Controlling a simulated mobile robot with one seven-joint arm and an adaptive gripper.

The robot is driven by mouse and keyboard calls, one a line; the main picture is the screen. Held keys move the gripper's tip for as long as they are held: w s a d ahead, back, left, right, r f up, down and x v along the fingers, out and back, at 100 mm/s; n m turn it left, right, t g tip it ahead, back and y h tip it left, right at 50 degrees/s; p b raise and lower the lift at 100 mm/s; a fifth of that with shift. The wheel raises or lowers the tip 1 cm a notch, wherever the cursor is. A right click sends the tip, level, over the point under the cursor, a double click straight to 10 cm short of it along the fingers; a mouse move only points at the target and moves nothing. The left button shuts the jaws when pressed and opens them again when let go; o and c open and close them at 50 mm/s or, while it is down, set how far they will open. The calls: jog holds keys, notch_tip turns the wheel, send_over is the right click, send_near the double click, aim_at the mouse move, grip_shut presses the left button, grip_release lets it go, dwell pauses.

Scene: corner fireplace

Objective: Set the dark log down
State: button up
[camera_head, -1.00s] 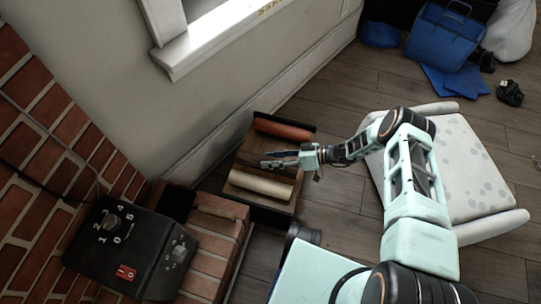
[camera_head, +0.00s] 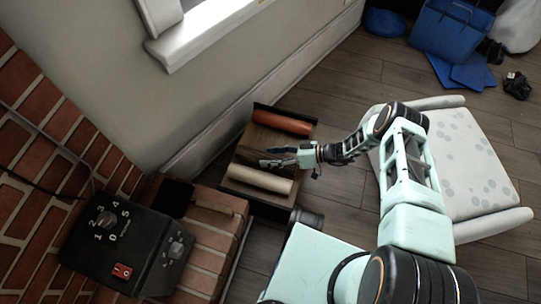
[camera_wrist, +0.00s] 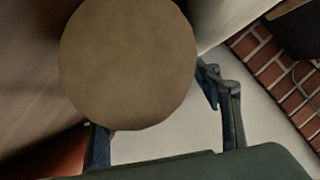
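A shallow dark wooden box (camera_head: 258,111) by the wall holds a reddish log (camera_head: 281,122) at its back and a pale log (camera_head: 259,179) at its front. In the wrist view a round tan log end (camera_wrist: 128,62), seemingly the dark log's, sits off-centre to the left. It hides the left fingertip; the right finger (camera_wrist: 222,95) is beside its edge. A firm hold does not show.
A black control box (camera_head: 127,245) sits by the brick hearth (camera_head: 205,235) at lower left. A spotted pale chair seat (camera_head: 455,165) stands to the right. A blue bag (camera_head: 443,35) lies on the floor at the back; floor between is clear.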

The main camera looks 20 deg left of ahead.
jog(key=p+v, duration=0.2)
jog(key=v, duration=1)
dwell(0.4)
